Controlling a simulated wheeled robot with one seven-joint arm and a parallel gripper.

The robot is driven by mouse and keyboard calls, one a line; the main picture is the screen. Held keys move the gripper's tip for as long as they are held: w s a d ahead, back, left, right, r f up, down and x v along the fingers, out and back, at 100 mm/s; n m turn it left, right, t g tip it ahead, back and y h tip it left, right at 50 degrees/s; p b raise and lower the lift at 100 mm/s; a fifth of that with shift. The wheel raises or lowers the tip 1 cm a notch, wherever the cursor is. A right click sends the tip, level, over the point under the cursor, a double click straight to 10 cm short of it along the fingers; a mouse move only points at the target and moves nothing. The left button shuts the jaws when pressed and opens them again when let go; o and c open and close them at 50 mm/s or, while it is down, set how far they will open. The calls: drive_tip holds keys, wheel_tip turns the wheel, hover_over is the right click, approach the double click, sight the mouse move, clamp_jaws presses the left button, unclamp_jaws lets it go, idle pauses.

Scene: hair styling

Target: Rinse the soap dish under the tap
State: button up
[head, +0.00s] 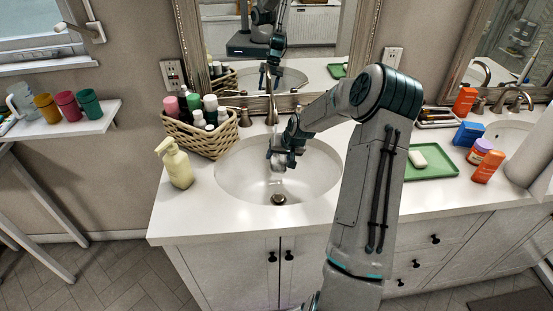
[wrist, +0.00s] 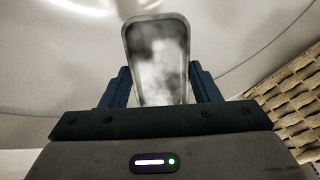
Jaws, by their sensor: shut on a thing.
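My gripper (head: 281,158) is over the left sink basin (head: 316,178), just in front of the tap (head: 270,108). In the wrist view my gripper (wrist: 158,92) is shut on the soap dish (wrist: 157,58), a shallow grey rectangular dish with rounded corners, with a dark finger on each side. The dish's inner face is cloudy, with lighter and darker patches. In the head view the dish is small and mostly covered by the gripper. It is above the basin bottom and drain (head: 278,199). I cannot tell whether water is running onto it.
A wicker basket (head: 203,139) of bottles stands left of the basin, with a soap pump bottle (head: 175,164) in front. A green tray (head: 436,174) with a white soap bar (head: 418,158) lies to the right. The mirror (head: 318,60) rises behind the tap.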

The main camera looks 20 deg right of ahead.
drive_tip(key=shift+w+d, duration=0.1)
drive_tip(key=shift+d, duration=0.1)
drive_tip(key=shift+a, duration=0.15)
drive_tip(key=shift+s+a+b, duration=0.2)
drive_tip(key=shift+a+b, duration=0.1)
drive_tip(key=shift+a, duration=0.15)
drive_tip(key=shift+d, duration=0.1)
drive_tip(key=shift+w+d, duration=0.2)
drive_tip(key=shift+d, duration=0.3)
drive_tip(key=s+d, duration=0.2)
drive_tip(key=s, duration=0.5)
drive_tip(key=shift+s+d+p, duration=0.2)
drive_tip(key=shift+s+p, duration=0.15)
drive_tip(key=shift+p, duration=0.05)
idle(0.3)
idle(1.1)
